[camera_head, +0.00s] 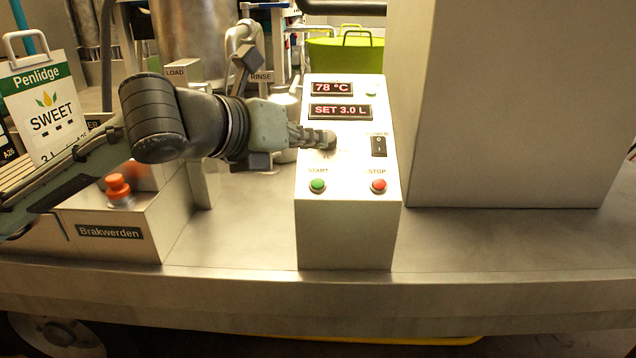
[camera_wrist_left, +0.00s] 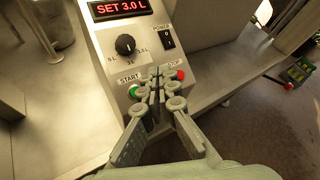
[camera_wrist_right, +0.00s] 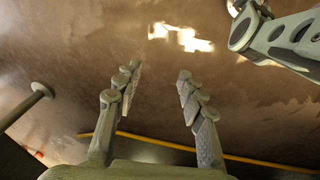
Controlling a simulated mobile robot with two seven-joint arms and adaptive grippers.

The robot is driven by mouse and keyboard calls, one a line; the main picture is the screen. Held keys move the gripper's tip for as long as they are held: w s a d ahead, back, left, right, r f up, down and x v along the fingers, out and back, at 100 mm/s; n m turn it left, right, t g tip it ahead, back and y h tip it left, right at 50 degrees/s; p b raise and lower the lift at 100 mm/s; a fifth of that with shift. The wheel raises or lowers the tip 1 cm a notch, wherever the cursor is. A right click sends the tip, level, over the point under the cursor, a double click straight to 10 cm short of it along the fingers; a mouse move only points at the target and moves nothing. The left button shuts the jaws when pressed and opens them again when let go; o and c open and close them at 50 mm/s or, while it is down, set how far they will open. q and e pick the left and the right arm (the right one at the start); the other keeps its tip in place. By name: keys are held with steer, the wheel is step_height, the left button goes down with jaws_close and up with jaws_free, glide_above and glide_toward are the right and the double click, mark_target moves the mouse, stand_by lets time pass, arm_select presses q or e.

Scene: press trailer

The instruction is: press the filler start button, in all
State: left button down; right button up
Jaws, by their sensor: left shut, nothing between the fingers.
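The control box (camera_head: 345,235) stands on the metal bench, its sloped panel facing me. The green start button (camera_head: 317,186) is low on the left and the red stop button (camera_head: 378,186) low on the right. In the left wrist view the start button (camera_wrist_left: 134,91) shows left of my fingertips, the stop button (camera_wrist_left: 181,75) right of them. My left gripper (camera_head: 326,140) is shut and empty, over the panel's upper middle in the head view, hiding the dial. I cannot tell if it touches. My right gripper (camera_wrist_right: 158,72) is open and empty, away from the panel.
The panel also bears a power switch (camera_head: 378,146), a dial (camera_wrist_left: 125,45) and displays reading 78 °C and SET 3.0 L. A box with an orange button (camera_head: 117,187) stands at left, a large metal housing (camera_head: 500,110) at right. The bench front (camera_head: 480,240) is clear.

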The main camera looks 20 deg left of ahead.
mark_target(318, 184)
arm_select(q)
steer(key=shift+w+a+f+b, duration=0.2)
steer(key=shift+w+f+b, duration=0.45)
steer(key=shift+f+b, duration=0.55)
steer(key=shift+w+a+f+b, duration=0.15)
steer(key=shift+w+f+b, duration=0.55)
steer(key=shift+f+b, duration=0.55)
steer(key=shift+w+a+f+b, duration=0.2)
steer(key=shift+w+f+b, duration=0.45)
steer(key=shift+f+b, duration=0.55)
arm_select(e)
steer(key=w+r+t, duration=0.1)
steer(key=w+r, duration=0.2)
steer(key=r, duration=1.6)
steer(key=shift+m+h, duration=0.3)
steer(key=shift+h, duration=0.1)
arm_select(q)
steer(key=shift+f, duration=0.25)
arm_select(e)
steer(key=shift+w+t, duration=0.1)
steer(key=shift+t, duration=0.2)
arm_select(q)
steer(key=shift+w+f+p, duration=0.2)
steer(key=shift+f+p, duration=0.1)
steer(key=shift+p, duration=0.05)
arm_select(e)
steer(key=shift+r, duration=0.15)
